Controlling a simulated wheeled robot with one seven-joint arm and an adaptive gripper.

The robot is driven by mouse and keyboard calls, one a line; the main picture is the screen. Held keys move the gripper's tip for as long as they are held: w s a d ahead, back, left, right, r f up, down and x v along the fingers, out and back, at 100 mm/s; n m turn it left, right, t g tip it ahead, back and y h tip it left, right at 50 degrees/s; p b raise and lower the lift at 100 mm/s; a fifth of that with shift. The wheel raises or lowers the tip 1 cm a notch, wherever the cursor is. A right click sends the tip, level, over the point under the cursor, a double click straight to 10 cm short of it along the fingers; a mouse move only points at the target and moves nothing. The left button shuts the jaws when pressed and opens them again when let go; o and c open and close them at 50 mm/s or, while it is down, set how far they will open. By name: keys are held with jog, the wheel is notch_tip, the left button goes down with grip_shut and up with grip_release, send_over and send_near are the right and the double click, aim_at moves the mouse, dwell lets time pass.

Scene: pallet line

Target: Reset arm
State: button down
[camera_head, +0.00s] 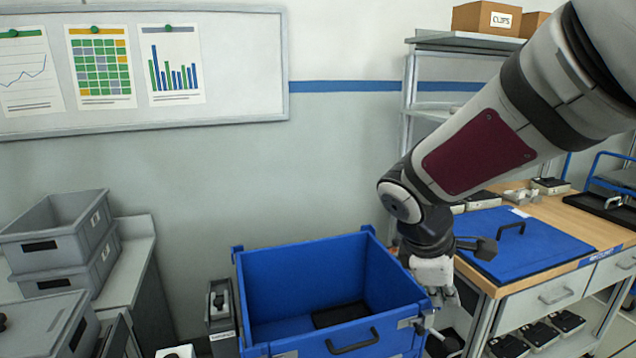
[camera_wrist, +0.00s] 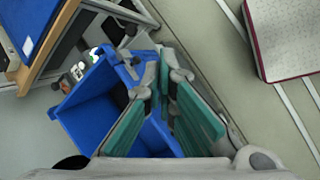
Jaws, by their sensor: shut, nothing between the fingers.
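My gripper (camera_head: 441,284) hangs at the right front corner of the blue bin (camera_head: 272,346), with my arm reaching in from the upper right. The wrist view shows the two green-padded fingers of my gripper (camera_wrist: 162,118) close together and empty. The blue bin (camera_wrist: 85,117) shows there just behind and to the left of the fingers. In the head view the bin is open at the top, and a dark flat item (camera_head: 341,314) lies on its floor. I cannot tell whether the gripper touches the bin's rim.
A workbench (camera_head: 575,205) with a blue panel (camera_head: 530,243) stands right of the bin. Grey crates (camera_head: 60,245) are stacked on a counter at the left. A shelf with a cardboard box (camera_head: 486,18) is behind. A whiteboard (camera_head: 240,65) hangs on the wall. Floor shows in the wrist view.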

jog(key=s+a+r+m+t+y, duration=0.1)
jog(key=s+r+m+y, duration=0.1)
jog(key=s+m, duration=0.4)
jog(key=s+a+r+m+t+y, duration=0.1)
jog(key=s+r+m, duration=0.3)
jog(key=s, duration=0.9)
jog(key=m+y, duration=0.1)
jog(key=m, duration=0.2)
jog(key=shift+s+r+y, duration=0.2)
jog(key=shift+r+y, duration=0.2)
